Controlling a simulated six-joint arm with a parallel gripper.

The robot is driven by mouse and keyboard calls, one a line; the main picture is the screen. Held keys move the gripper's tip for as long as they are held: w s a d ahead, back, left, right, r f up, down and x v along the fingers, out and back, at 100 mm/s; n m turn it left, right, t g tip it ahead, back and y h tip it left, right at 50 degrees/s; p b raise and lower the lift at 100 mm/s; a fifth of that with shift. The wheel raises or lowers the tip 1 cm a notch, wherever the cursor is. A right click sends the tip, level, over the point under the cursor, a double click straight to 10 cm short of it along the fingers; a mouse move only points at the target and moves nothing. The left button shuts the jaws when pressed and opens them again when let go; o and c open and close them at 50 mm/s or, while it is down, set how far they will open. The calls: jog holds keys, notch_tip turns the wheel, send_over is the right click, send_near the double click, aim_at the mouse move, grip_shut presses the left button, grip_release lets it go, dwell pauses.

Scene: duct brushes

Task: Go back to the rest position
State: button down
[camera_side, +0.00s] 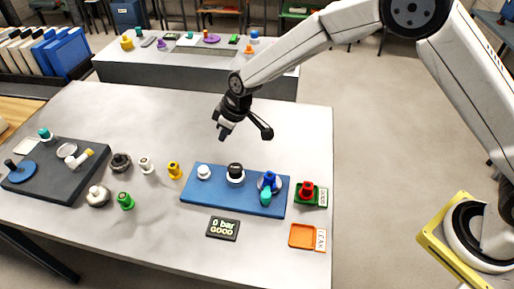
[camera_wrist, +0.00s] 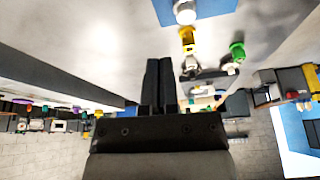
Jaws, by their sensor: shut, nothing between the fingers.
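My gripper (camera_side: 221,132) hangs in the air above the back middle of the grey table, behind the blue board (camera_side: 225,202) and clear of everything. In the wrist view its two dark fingers (camera_wrist: 159,82) lie side by side, shut and empty. The blue board bears a white knob (camera_side: 204,172), a black-and-white fitting (camera_side: 235,172) and a blue-and-teal fitting (camera_side: 267,187). The wrist view shows the blue board (camera_wrist: 215,8) at its top edge, with a yellow fitting (camera_wrist: 187,38) and a green fitting (camera_wrist: 237,52) near it.
Several loose fittings, such as a green one (camera_side: 125,201), stand left of the board. A dark tray (camera_side: 58,186) is at far left. The table's back is bare.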

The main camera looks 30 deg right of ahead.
jog(key=s+d+r+m+h, duration=0.1)
jog(key=s+d+r+m, duration=0.35)
jog(key=s+d, duration=0.7)
jog(key=s+d+r+m+h, duration=0.1)
jog(key=s+d+m, duration=0.2)
jog(key=s+d, duration=0.7)
jog(key=s, duration=0.4)
jog(key=shift+d+r+g+h, duration=0.2)
jog(key=shift+r+g+h, duration=0.1)
jog(key=shift+g, duration=0.1)
jog(key=shift+w, duration=0.1)
